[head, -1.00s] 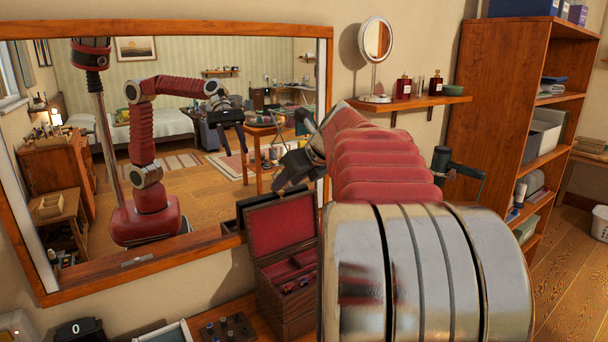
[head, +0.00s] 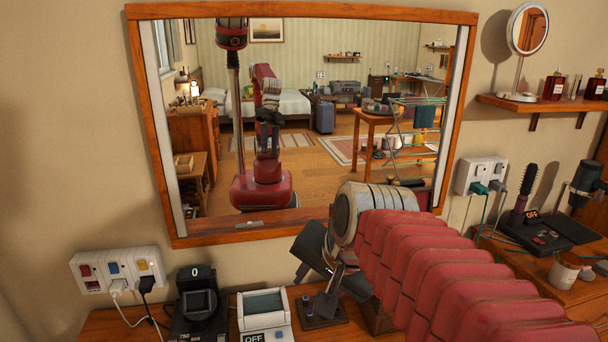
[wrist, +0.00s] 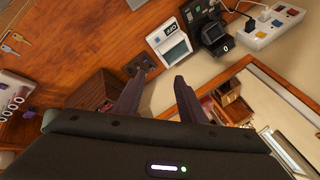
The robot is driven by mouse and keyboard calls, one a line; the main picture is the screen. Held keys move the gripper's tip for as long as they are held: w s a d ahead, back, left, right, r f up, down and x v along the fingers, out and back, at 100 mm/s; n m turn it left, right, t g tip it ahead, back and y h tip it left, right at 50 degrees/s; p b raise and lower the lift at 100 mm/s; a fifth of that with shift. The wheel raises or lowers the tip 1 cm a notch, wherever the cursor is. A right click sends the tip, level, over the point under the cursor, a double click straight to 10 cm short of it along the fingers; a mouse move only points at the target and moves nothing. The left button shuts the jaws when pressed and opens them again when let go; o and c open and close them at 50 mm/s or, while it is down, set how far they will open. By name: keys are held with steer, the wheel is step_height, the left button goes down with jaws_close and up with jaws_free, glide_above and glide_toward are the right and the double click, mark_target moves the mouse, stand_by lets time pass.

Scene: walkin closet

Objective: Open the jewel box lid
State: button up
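In the head view only a small brown part of the box (head: 378,320) shows below my arm, and the rest is hidden. I cannot tell from the present views how its lid stands. My gripper (wrist: 160,80) has its two dark fingers apart with nothing between them. In the head view my gripper (head: 314,286) hangs above the dresser top beside the small dark stand (head: 322,310), partly hidden by my wrist.
A white device marked OFF (head: 264,312), a black device showing 0 (head: 196,305) and a socket strip (head: 118,270) are to the left. A large wall mirror (head: 208,238) stands behind. A hairbrush (head: 524,195) and a jar (head: 564,273) are to the right.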

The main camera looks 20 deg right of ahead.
steer(key=s+a+f+n, duration=0.4)
steer(key=s+f+n, duration=0.2)
steer(key=s+n, duration=0.2)
steer(key=n, duration=0.2)
steer(key=shift+s+a+f+n+g, duration=0.2)
steer(key=shift+s+a+n+g, duration=0.05)
steer(key=shift+a+n+g, duration=0.1)
steer(key=shift+c, duration=0.7)
steer(key=shift+s, duration=0.15)
